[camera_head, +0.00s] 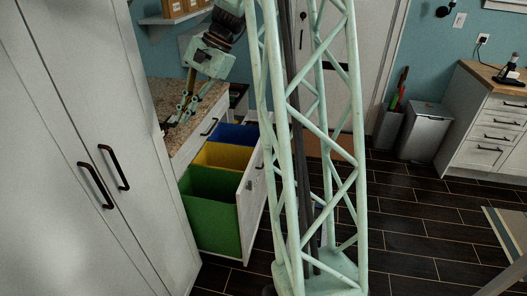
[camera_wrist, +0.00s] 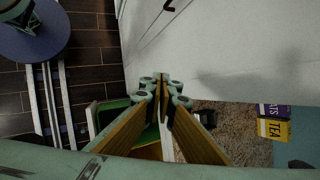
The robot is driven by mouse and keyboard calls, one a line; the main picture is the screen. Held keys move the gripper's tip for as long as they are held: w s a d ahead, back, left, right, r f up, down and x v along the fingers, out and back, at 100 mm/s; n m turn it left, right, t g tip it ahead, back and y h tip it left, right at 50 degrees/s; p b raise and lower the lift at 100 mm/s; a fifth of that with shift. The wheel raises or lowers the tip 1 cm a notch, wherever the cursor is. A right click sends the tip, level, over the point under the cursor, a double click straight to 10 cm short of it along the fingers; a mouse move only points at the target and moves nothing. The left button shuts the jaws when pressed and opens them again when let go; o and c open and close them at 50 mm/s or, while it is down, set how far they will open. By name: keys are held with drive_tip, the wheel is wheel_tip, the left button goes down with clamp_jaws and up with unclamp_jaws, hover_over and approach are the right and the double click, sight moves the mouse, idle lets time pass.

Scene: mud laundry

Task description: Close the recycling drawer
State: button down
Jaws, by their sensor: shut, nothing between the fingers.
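The recycling drawer (camera_head: 249,204) stands pulled out of the counter cabinet in the head view. It holds a green bin (camera_head: 212,215), a yellow bin (camera_head: 223,156) and a blue bin (camera_head: 237,134). Its white front panel has a dark handle and faces right; my mast partly hides it. My gripper (camera_head: 181,116) is at the upper left of the drawer, over or beside the granite counter, pointing down. In the wrist view my gripper (camera_wrist: 162,88) is shut and empty, its fingertips together. The green bin (camera_wrist: 112,113) shows there to the left, partly behind a finger.
The granite counter (camera_head: 157,98) lies behind the drawer, with a closed drawer beneath. Tall white cabinets (camera_head: 80,150) fill the left side. A trash can (camera_head: 426,130) stands at the back right.

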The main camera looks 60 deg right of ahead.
drive_tip(key=d+f+m+t+p, duration=0.1)
drive_tip(key=d+f+m, duration=0.3)
drive_tip(key=d, duration=0.5)
drive_tip(key=d+f+m+t+y+p, duration=0.1)
drive_tip(key=d+f+t, duration=0.1)
drive_tip(key=d+f, duration=0.6)
drive_tip(key=d+f+m+t+p, duration=0.1)
drive_tip(key=d+f+m, duration=0.25)
drive_tip(key=d, duration=0.65)
drive_tip(key=s+d+f+m+t+h+p, duration=0.1)
drive_tip(key=s+d+f+m+t, duration=0.1)
drive_tip(key=s+d+f, duration=0.4)
drive_tip(key=s+d+f+m+t+h+p, duration=0.1)
drive_tip(key=s+d+f+m, duration=0.4)
drive_tip(key=d+f, duration=0.9)
drive_tip(key=shift+s+f+t+p, duration=0.5)
drive_tip(key=shift+s+p, duration=0.1)
drive_tip(key=shift+s, duration=0.65)
drive_tip(key=w+r+x, duration=0.1)
drive_tip(key=x, duration=1.2)
drive_tip(key=shift+r+b, duration=0.3)
drive_tip(key=shift+b, duration=0.05)
drive_tip(key=shift+w+a, duration=0.15)
drive_tip(key=shift+w, duration=0.05)
